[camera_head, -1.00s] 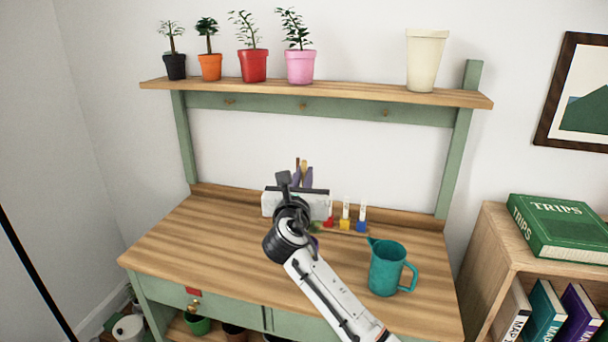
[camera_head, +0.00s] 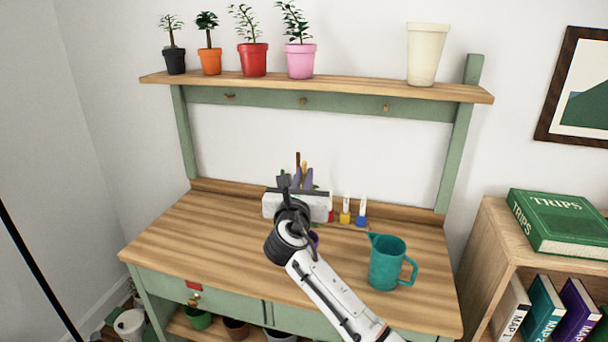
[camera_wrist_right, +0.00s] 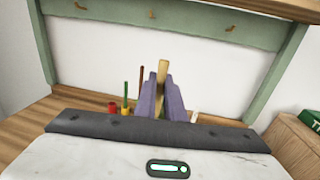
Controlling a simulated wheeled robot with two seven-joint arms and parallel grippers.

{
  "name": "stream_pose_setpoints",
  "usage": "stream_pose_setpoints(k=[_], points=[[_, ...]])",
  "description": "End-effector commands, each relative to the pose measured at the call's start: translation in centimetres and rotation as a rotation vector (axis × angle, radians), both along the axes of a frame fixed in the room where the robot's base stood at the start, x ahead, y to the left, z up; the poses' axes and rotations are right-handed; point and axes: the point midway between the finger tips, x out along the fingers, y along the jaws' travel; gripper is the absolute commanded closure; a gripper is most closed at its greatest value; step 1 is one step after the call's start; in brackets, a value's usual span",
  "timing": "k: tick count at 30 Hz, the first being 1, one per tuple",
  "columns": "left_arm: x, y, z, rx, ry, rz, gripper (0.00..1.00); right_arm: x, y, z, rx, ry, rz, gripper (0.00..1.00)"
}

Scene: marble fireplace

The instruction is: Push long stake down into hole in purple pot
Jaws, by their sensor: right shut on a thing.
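My right gripper (camera_head: 302,178) has purple fingers and is shut on a tan wooden stake (camera_wrist_right: 162,72), whose top shows between the fingertips in the right wrist view. A thin brown stake (camera_wrist_right: 141,88) stands upright just left of the fingers; it also shows in the head view (camera_head: 298,160). A small purple patch (camera_head: 315,239) beside my right wrist in the head view may be the purple pot, mostly hidden behind my arm. The lower end of the held stake is hidden, so I cannot tell whether it is in a hole. My left gripper is not in view.
Small red (camera_wrist_right: 112,107), yellow (camera_head: 345,218) and blue (camera_head: 361,221) pots stand at the back of the workbench (camera_head: 210,245). A teal jug (camera_head: 386,265) stands at the right. Potted plants and a cream pot (camera_head: 426,55) line the shelf above. The bench's left side is clear.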

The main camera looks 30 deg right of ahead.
Motion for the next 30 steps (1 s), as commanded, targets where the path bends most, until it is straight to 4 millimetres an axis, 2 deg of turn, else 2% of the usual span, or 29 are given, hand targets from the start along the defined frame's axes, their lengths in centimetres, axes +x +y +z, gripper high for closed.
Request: stream_pose_setpoints(k=[10,11,14,24,30], points=[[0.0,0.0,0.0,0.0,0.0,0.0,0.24,0.0,0.0,-0.5,0.001,0.004,0.0,1.0],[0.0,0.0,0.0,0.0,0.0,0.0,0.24,0.0,0.0,-0.5,0.001,0.004,0.0,0.86],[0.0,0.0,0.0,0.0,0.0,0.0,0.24,0.0,0.0,-0.5,0.001,0.004,0.0,0.69],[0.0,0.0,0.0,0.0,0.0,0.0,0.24,-0.2,0.2,-0.3,0.001,0.001,0.001,0.69],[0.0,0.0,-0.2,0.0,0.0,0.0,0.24,-2.4,2.2,-0.4,0.003,0.002,0.004,0.69]])
